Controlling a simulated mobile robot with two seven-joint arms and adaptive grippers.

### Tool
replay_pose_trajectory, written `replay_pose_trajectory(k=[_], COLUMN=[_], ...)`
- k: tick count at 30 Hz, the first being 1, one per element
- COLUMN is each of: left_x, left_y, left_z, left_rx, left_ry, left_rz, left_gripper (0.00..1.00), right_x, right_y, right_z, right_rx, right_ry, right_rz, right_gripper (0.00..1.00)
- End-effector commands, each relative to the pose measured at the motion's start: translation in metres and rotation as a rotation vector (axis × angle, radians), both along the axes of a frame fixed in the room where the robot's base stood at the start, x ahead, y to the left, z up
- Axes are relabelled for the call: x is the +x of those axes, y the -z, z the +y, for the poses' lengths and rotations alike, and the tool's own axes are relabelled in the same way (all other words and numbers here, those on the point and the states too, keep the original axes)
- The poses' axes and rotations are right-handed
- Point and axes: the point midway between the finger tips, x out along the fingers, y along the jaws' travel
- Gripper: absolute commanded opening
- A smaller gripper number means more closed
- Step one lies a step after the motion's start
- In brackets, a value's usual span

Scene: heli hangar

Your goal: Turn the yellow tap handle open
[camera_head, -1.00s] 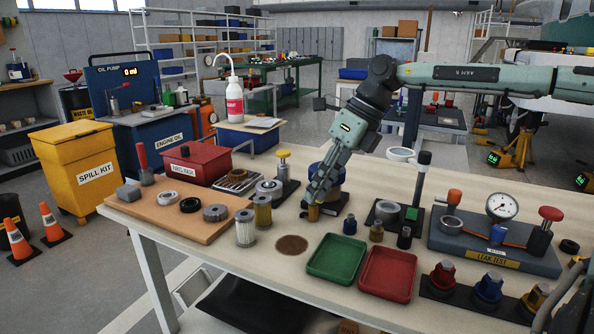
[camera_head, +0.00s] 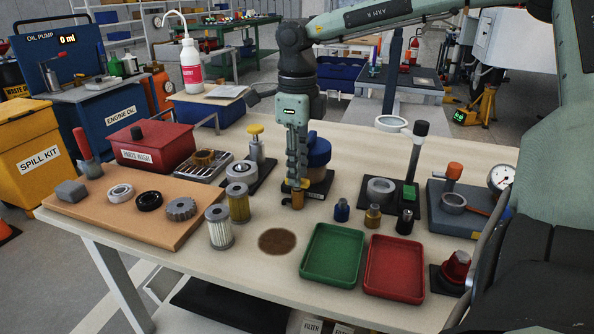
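My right gripper (camera_head: 297,190) points straight down over the middle of the table. Its fingertips are at a small brass-coloured piece (camera_head: 297,201), in front of a blue round part (camera_head: 318,150) on a black base. I cannot tell whether the fingers grip that piece. A yellow knob (camera_head: 255,131) tops a metal post behind the wooden board, left of the gripper. At the right front, a red handle (camera_head: 457,267) stands on a black base. The blue and yellow handles seen beside it earlier do not show now. My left gripper is not in view.
A green tray (camera_head: 333,254) and a red tray (camera_head: 395,268) lie at the front. Small blue, brass and black fittings (camera_head: 373,217) stand behind them. Filters (camera_head: 219,228) stand at left. My dark arm parts cover the right front.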

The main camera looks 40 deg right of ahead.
Motion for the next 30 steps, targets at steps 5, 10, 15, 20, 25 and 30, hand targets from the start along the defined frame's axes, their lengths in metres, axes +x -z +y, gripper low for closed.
replay_pose_trajectory(k=[5,10,15,20,25,30], left_x=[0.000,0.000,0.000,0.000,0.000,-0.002], left_y=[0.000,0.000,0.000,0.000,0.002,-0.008], left_z=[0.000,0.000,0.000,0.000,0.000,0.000], left_rx=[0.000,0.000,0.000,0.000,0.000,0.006], left_ry=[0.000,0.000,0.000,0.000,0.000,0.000], left_rz=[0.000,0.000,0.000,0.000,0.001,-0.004], left_gripper=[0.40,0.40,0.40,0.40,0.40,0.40], right_x=[0.000,0.000,0.000,0.000,0.000,0.000], right_y=[0.010,0.010,0.010,0.010,0.010,0.011], right_z=[0.000,0.000,0.000,0.000,0.000,0.000], right_rx=[0.002,0.001,0.001,0.001,0.001,0.000], right_ry=[0.000,0.000,0.000,0.000,0.005,0.042], right_rz=[0.001,0.000,0.000,0.000,0.000,-0.002], right_gripper=[0.22,0.22,0.07,0.00,0.00,0.00])
